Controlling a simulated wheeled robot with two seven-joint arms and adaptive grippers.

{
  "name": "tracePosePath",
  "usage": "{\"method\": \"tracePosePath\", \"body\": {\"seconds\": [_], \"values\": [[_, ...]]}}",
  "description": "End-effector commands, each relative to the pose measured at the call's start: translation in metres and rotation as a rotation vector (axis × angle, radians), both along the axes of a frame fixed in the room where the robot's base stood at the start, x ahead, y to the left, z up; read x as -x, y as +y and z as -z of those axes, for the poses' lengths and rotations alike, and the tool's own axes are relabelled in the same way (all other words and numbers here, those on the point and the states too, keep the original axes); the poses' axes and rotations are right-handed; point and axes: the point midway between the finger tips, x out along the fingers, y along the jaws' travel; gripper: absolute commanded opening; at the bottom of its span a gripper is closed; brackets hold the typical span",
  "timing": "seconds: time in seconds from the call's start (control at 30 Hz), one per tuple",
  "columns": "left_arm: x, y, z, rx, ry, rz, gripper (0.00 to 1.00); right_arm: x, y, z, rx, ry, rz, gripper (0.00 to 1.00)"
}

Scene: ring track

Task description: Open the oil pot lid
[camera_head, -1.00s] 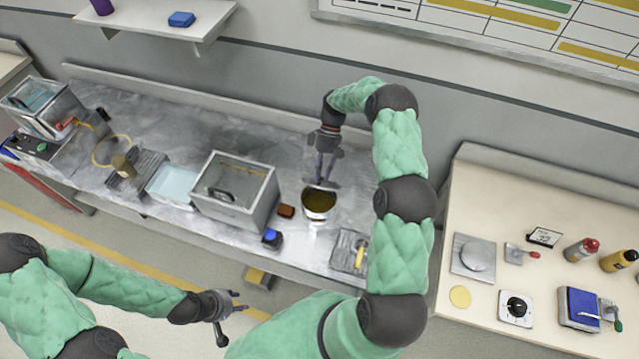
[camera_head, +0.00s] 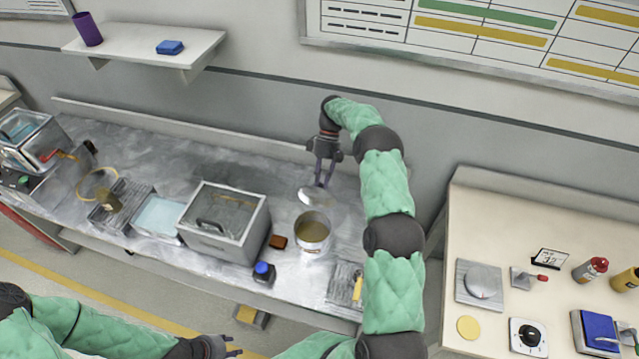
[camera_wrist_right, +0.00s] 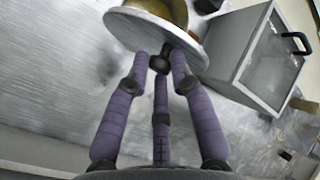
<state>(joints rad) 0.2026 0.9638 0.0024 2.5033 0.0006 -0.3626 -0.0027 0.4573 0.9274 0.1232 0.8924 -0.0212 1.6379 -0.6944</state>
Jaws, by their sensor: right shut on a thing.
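The oil pot (camera_head: 312,232) stands uncovered on the grey bench, with its brownish contents showing. Its round metal lid (camera_head: 314,196) is behind the pot, off the rim. My right gripper (camera_head: 323,180) is shut on the lid's knob, and the right wrist view shows the fingers (camera_wrist_right: 163,65) around the dark knob with the lid (camera_wrist_right: 150,28) beyond them. Part of the pot (camera_wrist_right: 165,8) shows past the lid there. Whether the lid touches the bench is hard to tell. My left gripper (camera_head: 232,346) is low, in front of the bench, away from the pot; its fingertips look apart.
A grey box with a clear lid (camera_head: 228,235) stands left of the pot. A small brown block (camera_head: 278,242) and a blue-capped jar (camera_head: 263,273) are near it. A metal tray (camera_head: 343,285) lies to the front right. Bare bench lies behind the box.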

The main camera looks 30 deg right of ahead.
Motion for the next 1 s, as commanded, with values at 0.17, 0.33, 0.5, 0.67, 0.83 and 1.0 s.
{"method": "tracePosePath", "body": {"seconds": [0.17, 0.33, 0.5, 0.67, 0.83, 1.0], "values": [[0.0, 0.0, 0.0023, 0.0, 0.0, 0.0, 0.4, 0.0051, -0.0006, 0.0188, 0.006, 0.017, -0.003, 0.0], [0.0, 0.0, 0.0023, 0.0, 0.0, 0.0, 0.4, 0.0055, -0.0003, 0.0191, 0.005, 0.018, -0.003, 0.0], [0.0, 0.0, 0.0023, 0.0, 0.0, 0.0, 0.4, 0.0058, -0.0001, 0.0195, 0.006, 0.019, -0.004, 0.46], [-0.0001, -0.0001, 0.002, 0.0, 0.0, 0.0, 0.4, 0.0049, -0.0001, 0.0179, 0.006, 0.016, -0.003, 0.46], [0.0001, 0.0, 0.0017, 0.0, 0.0, 0.0, 0.4, 0.004, -0.0002, 0.0158, 0.005, 0.013, -0.004, 0.46], [0.0, 0.0, 0.0014, 0.0, 0.0, 0.0, 0.4, 0.0033, -0.0003, 0.0142, 0.006, 0.011, -0.003, 0.46]]}}
